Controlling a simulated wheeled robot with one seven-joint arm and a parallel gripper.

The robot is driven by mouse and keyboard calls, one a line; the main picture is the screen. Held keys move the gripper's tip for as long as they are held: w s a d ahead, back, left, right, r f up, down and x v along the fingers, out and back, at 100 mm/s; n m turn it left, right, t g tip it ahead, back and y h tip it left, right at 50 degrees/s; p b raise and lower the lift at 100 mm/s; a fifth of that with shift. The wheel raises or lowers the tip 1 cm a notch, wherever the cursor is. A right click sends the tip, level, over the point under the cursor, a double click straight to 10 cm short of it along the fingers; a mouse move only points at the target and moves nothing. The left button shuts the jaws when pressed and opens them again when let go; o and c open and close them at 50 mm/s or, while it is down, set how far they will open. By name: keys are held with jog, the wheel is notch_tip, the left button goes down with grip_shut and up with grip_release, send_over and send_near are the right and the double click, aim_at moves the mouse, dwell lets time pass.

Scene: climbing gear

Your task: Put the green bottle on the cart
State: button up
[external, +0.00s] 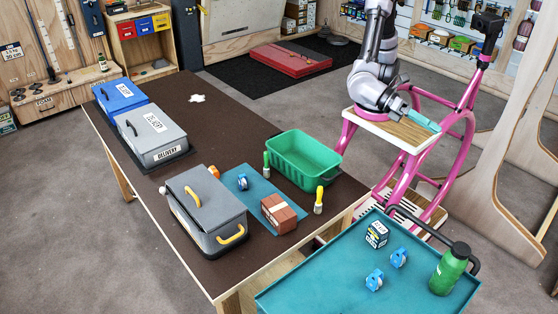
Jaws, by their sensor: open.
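A green bottle (447,272) with a black cap stands upright on the teal cart (320,285) at the lower right, near the cart's right edge and black handle. My gripper (424,121), with teal fingers, is open above the wooden top of my pink base, behind the cart and apart from both bottles. The gap between its fingers is too small to make out.
The brown table (215,115) carries a green bin (302,160), a grey toolbox (207,208), a brick-coloured block (278,213) and labelled boxes (152,135). The cart's left part is clear.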

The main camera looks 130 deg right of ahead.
jog(key=s+d+r+n+t+h, duration=0.1)
jog(key=s+d+r+t+h, duration=0.1)
jog(key=d, duration=0.9)
jog(key=s+d+r+n+t+h, duration=0.1)
jog(key=d+t+h, duration=0.4)
jog(key=d, duration=0.7)
jog(key=s+d+r+n+t+h, duration=0.2)
jog(key=d+r+h, duration=0.3)
jog(key=d, duration=0.6)
jog(key=shift+s+d+r+t+h, duration=0.25)
jog(key=shift+s+d+t+h, duration=0.15)
jog(key=shift+s+t, duration=0.4)
